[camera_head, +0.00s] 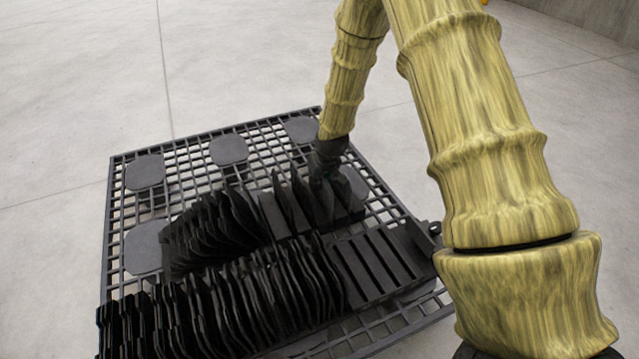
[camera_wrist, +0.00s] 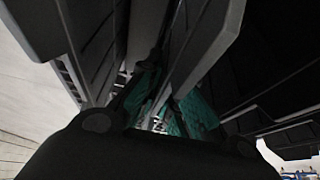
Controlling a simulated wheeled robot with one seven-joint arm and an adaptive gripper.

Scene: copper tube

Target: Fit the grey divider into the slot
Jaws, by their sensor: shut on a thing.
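My gripper (camera_head: 324,176) points down over the right part of the rear black slotted rack (camera_head: 353,208). In the wrist view my gripper (camera_wrist: 170,108) has teal pads on both sides of a thin grey divider (camera_wrist: 207,48), and it is shut on it. The divider stands roughly upright among the rack's dark plates. Its lower edge is hidden, so I cannot tell whether it sits in a slot. In the head view the gripper and the dark plates merge, and the held divider is hard to pick out.
A front black rack (camera_head: 378,264) holds many dark dividers (camera_head: 240,305) on its left, with bare slots on its right. Several dividers (camera_head: 208,232) fill the rear rack's left. Both racks stand on a black grid pallet (camera_head: 187,178) on a pale floor (camera_head: 70,90).

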